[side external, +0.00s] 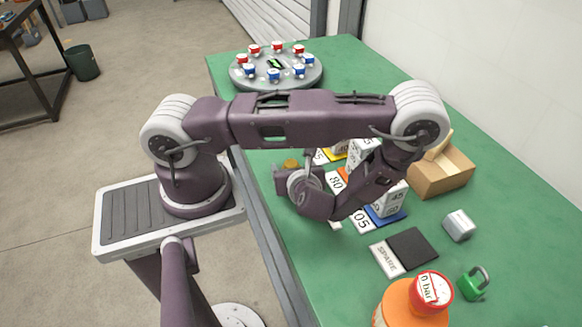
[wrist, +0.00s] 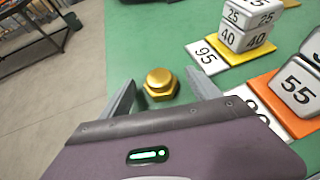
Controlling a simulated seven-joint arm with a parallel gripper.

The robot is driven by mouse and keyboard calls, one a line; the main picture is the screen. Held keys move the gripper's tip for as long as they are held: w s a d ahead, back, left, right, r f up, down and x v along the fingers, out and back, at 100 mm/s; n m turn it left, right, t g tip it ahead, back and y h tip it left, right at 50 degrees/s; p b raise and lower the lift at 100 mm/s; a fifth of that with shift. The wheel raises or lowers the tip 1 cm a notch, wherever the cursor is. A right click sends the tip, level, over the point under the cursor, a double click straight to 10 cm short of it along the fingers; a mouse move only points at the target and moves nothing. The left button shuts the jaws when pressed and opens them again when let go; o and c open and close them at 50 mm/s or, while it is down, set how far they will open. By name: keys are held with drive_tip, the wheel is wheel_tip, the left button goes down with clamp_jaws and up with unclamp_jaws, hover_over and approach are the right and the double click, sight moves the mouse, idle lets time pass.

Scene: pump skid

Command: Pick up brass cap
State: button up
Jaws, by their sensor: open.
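The brass cap (wrist: 160,83) is a gold hexagonal piece with a round top, standing on the green bench near its left edge in the wrist view. In the side view it shows as a small gold spot (side external: 291,164), partly hidden by my arm. My gripper (wrist: 160,88) is open, with one grey finger to the left of the cap and one to its right. The cap appears between or just beyond the fingertips, and I see no finger touching it. In the side view my gripper (side external: 281,180) is low over the bench beside the cap, its fingers mostly hidden.
Numbered grey blocks (wrist: 248,27) stand on coloured mats to the right. A round plate (side external: 240,82) with red and blue knobs is at the far end. A cardboard box (side external: 441,175), grey cube (side external: 459,225), green padlock (side external: 475,284) and orange bottle (side external: 399,307) are on the right.

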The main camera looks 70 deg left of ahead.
drive_tip(key=c, duration=1.6)
clamp_jaws()
drive_tip(key=shift+r, duration=0.1)
